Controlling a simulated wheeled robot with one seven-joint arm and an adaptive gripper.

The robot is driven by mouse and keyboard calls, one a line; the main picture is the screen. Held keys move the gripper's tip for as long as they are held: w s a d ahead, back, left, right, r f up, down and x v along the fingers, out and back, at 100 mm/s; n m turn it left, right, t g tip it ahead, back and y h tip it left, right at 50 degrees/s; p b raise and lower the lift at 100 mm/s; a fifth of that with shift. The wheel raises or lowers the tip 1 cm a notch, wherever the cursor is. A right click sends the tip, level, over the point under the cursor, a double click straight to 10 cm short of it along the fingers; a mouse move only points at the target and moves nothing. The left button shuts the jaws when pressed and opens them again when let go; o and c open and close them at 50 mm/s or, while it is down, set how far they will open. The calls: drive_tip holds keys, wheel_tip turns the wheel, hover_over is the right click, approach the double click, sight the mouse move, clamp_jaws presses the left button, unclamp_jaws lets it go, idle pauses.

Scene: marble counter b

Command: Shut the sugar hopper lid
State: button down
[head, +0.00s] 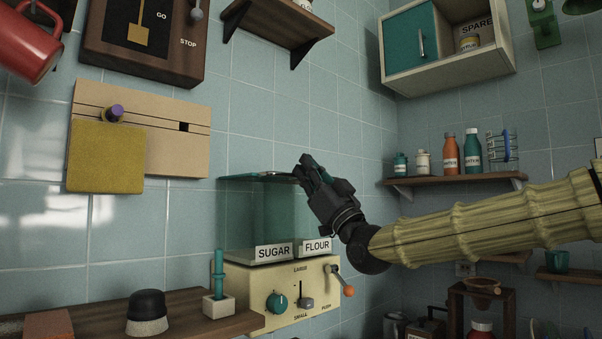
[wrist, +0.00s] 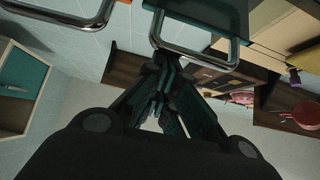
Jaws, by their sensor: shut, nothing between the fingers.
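The teal, see-through hoppers (head: 240,215) stand against the tiled wall in the head view, above white SUGAR and FLOUR labels. A thin teal lid (head: 258,177) shows nearly edge-on at the top, over the sugar side. I cannot tell whether it is fully down. My gripper (head: 304,163) is shut and empty at the lid's right end. In the wrist view, my fingertips (wrist: 165,58) overlap a metal handle on a dark teal lid (wrist: 205,12). I cannot tell whether they touch it. Another metal-handled lid (wrist: 65,8) shows at upper left. My gripper hides part of the flour side.
Below the hoppers is a cream control panel (head: 290,320) with a knob, a slider and an orange-tipped lever. A wall shelf (head: 270,25) is above. A pegged board with a yellow cloth (head: 105,160) hangs left. A bottle shelf (head: 450,182) is right, behind my arm.

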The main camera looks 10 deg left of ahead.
drive_tip(key=shift+f, duration=0.4)
drive_tip(key=b+v, duration=0.6)
drive_tip(key=v, duration=0.3)
drive_tip(key=shift+f, duration=0.4)
